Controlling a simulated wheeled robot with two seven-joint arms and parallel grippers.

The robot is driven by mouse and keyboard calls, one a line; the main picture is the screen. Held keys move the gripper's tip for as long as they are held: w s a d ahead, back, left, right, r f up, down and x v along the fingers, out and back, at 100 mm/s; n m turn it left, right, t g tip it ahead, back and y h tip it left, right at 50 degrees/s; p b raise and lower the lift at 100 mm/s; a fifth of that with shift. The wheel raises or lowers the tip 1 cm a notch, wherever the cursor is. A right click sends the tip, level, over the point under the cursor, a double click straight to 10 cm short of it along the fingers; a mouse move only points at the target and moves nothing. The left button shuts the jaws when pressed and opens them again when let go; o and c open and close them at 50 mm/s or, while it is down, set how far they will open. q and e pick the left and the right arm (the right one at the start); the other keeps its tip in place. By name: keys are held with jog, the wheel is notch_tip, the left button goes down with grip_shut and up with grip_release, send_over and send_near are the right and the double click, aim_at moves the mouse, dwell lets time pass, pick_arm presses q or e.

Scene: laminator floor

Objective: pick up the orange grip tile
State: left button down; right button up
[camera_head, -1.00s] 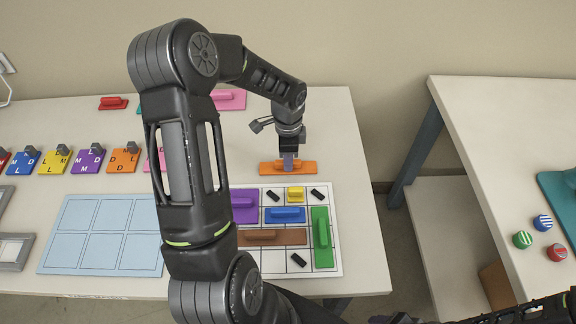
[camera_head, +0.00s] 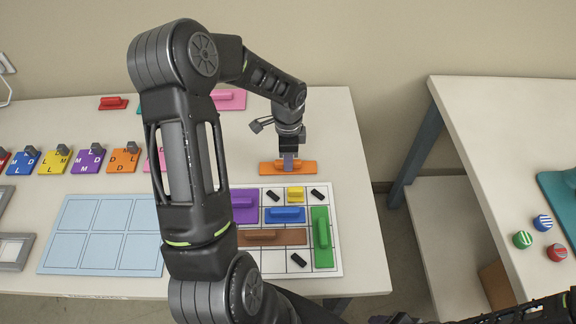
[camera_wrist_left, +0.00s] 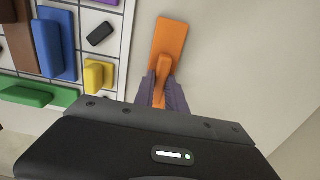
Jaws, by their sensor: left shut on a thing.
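The orange grip tile (camera_head: 301,168) is a flat orange plate with a raised grip, on the table just behind the white gridded board. My left gripper (camera_head: 289,160) points down over it and is shut on its raised grip. In the left wrist view the orange grip tile (camera_wrist_left: 171,40) extends ahead of the fingers, and the left gripper (camera_wrist_left: 161,90) has a finger on each side of the grip. The tile looks level and at or very near the tabletop; I cannot tell if there is a gap beneath it. My right gripper is not in view.
The gridded board (camera_head: 334,262) holds purple, blue, yellow, brown and green grip tiles and small black pieces. A light blue panelled mat (camera_head: 68,228) lies to the left. Lettered tiles (camera_head: 90,161) stand in a row behind it. A second table (camera_head: 478,120) is at the right.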

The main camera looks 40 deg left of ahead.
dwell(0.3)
pick_arm(q)
notch_tip(320, 180, up, 10)
jog(key=b, duration=0.1)
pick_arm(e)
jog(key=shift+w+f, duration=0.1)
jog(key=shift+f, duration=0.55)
pick_arm(q)
jog(key=shift+s+b, duration=0.1)
jog(key=shift+b, duration=0.2)
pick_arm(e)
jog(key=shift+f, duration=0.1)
